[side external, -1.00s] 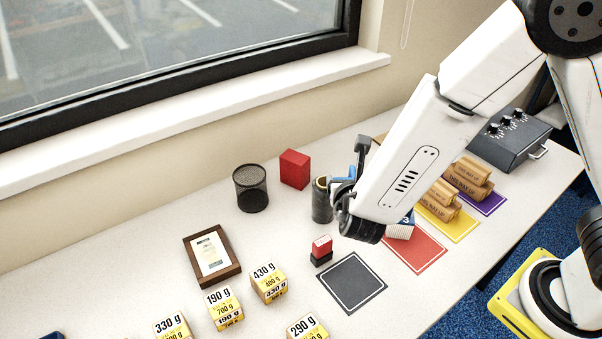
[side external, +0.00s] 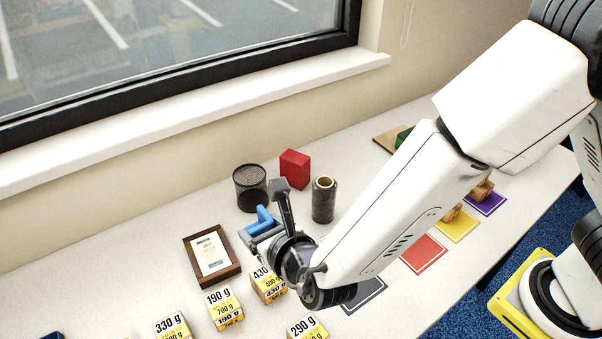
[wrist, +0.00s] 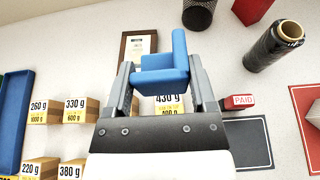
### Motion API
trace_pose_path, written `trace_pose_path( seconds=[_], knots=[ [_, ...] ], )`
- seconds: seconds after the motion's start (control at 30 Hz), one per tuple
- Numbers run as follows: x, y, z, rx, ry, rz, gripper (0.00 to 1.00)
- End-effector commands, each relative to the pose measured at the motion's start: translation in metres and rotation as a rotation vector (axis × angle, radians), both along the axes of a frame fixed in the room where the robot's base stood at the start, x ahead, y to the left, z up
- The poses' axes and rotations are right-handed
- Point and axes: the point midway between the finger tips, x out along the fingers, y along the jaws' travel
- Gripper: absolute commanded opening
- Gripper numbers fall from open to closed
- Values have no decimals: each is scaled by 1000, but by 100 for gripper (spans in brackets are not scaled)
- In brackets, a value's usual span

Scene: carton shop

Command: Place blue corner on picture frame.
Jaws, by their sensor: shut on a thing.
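My gripper (wrist: 164,88) is shut on the blue corner (wrist: 170,68), an L-shaped piece held between the two fingers with one leg pointing up in the wrist view. The blue corner also shows in the side view (side external: 263,222), held above the table just right of the picture frame. The picture frame (side external: 232,262) lies on the table, with a dark brown wooden border and a pale certificate inside. In the wrist view the picture frame (wrist: 125,48) is partly hidden behind the blue corner and a finger.
Several weight-labelled boxes (side external: 221,306) stand near the frame. A mesh pen cup (side external: 250,190), red block (side external: 295,168) and dark film roll (side external: 323,202) stand behind. Red (side external: 424,254) and yellow mats lie to the right. A blue tray (wrist: 12,110) is at the wrist view's left.

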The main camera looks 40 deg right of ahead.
Motion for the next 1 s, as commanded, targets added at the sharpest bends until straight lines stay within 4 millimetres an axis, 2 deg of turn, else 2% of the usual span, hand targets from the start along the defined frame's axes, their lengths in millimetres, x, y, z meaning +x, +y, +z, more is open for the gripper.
trace_pose_path(
  seconds=[0.17,0.73,1.0],
  knots=[
    [12,6,-7,-1,1,-3,18],
    [76,45,-40,1,1,-4,18],
    [95,58,-69,-2,1,-2,18]
  ],
)
